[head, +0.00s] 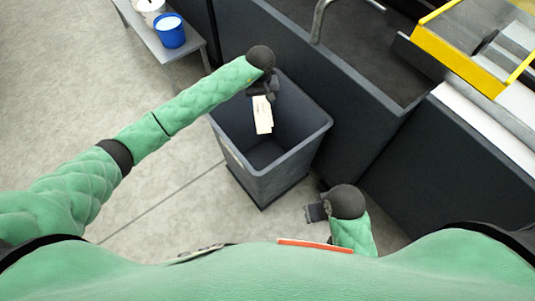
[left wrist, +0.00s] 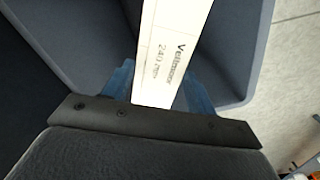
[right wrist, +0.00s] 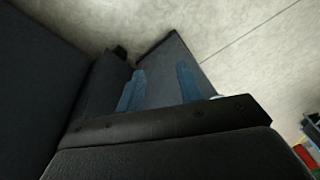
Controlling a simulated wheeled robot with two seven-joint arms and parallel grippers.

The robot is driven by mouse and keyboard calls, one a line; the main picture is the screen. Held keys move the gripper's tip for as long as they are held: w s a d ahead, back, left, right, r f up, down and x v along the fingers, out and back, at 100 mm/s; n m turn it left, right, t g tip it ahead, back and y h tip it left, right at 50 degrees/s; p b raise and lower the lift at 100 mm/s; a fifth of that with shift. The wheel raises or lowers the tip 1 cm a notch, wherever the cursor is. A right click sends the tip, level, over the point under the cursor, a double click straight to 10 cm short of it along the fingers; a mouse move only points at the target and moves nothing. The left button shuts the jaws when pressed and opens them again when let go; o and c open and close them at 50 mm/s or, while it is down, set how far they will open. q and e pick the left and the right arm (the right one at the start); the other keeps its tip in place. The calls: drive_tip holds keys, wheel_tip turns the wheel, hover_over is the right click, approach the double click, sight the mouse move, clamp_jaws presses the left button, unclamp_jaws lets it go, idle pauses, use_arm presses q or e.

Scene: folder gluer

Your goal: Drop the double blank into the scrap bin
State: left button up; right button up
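The double blank (head: 263,115) is a pale cream flat carton piece. My left gripper (head: 262,94) holds it by one end, over the opening of the scrap bin (head: 318,128). In the left wrist view the blank (left wrist: 170,50) shows printed lettering and sits between the blue fingertips (left wrist: 160,85), with the grey bin wall (left wrist: 238,50) around it. The scrap bin is a dark grey open-topped box; its visible floor looks empty. My right gripper (head: 316,212) is low beside the bin, its blue fingers (right wrist: 160,88) apart with nothing between them.
A dark machine panel (head: 340,75) stands right behind the bin. A yellow-framed part (head: 460,50) is at the upper right. A grey bench (head: 160,45) with a blue tub (head: 170,31) and a white tub (head: 150,8) is at the upper left. The floor left of the bin is clear.

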use_arm(q)
drive_tip(key=o, duration=0.4)
drive_tip(key=shift+o, duration=0.2)
wheel_tip(320, 180, up, 7)
drive_tip(key=shift+f+b, duration=0.1)
drive_tip(key=shift+b, duration=0.85)
drive_tip(key=shift+r, duration=0.5)
use_arm(e)
drive_tip(key=shift+t+y, duration=0.3)
drive_tip(key=shift+t, duration=0.1)
drive_tip(key=a+f, duration=0.1)
drive_tip(key=w+a+f, duration=0.1)
drive_tip(key=f, duration=0.1)
drive_tip(key=shift+w+a, duration=0.15)
drive_tip(key=shift+a, duration=0.2)
